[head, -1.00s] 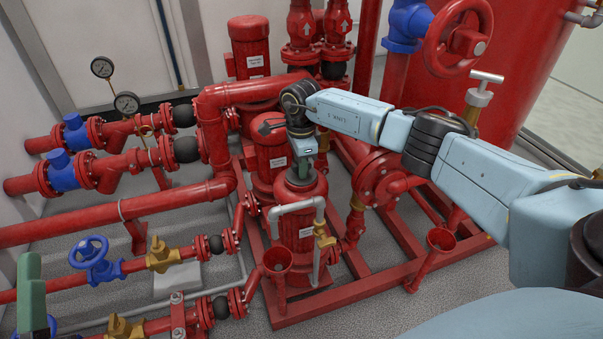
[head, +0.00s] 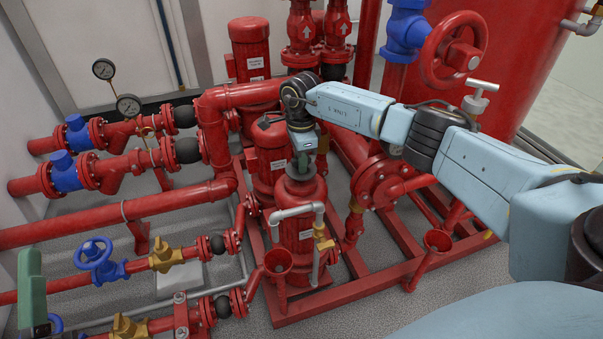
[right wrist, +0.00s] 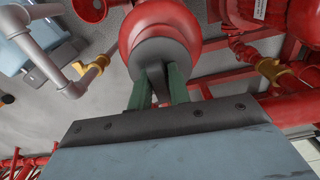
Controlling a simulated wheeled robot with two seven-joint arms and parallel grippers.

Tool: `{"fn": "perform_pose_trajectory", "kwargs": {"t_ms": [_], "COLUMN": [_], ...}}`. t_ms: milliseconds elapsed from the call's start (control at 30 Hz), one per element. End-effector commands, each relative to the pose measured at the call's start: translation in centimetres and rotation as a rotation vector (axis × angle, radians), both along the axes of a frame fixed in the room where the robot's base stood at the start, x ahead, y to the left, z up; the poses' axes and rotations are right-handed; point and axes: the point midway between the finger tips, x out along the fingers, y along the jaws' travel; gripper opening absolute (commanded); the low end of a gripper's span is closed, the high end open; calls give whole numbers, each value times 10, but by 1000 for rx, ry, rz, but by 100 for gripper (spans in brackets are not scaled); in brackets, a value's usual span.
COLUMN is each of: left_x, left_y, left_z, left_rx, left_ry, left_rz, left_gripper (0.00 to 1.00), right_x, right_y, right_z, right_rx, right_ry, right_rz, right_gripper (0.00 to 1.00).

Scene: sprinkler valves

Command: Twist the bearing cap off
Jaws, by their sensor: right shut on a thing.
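The bearing cap (right wrist: 160,60) is a grey round piece with a narrow tab, on the rounded top of a red upright pump (head: 302,205). My right gripper (right wrist: 158,88) has its green fingers on either side of the grey tab and is shut on it. In the head view the right gripper (head: 301,163) points down onto the pump top, and its wrist hides most of the cap. A green finger-like piece, seemingly of my left gripper (head: 32,290), shows at the lower left edge; its opening is not visible.
A grey pipe (head: 295,211) with a brass valve (head: 323,243) bends close beside the pump. A red funnel (head: 278,262) stands in front of it. A large red handwheel (head: 453,52) is at upper right. Bare floor (head: 400,312) lies in front of the red frame.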

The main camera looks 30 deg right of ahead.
Motion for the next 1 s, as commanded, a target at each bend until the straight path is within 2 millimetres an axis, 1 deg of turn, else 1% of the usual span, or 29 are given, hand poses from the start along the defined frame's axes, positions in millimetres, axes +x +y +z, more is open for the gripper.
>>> {"fn": "perform_pose_trajectory", "kwargs": {"t_ms": [33,533,1000], "left_x": [0,0,0], "left_y": [0,0,0], "left_z": [3,19,19], "left_rx": [0,0,0], "left_ry": [0,0,0], "left_rz": [0,0,0], "left_gripper": [36,36,36], "right_x": [0,0,0], "right_y": [0,0,0], "right_z": [4,24,24], "right_rx": [0,0,0], "right_ry": [-1,-1,-1], "right_rz": [0,0,-1], "right_gripper": [0,0,0]}}
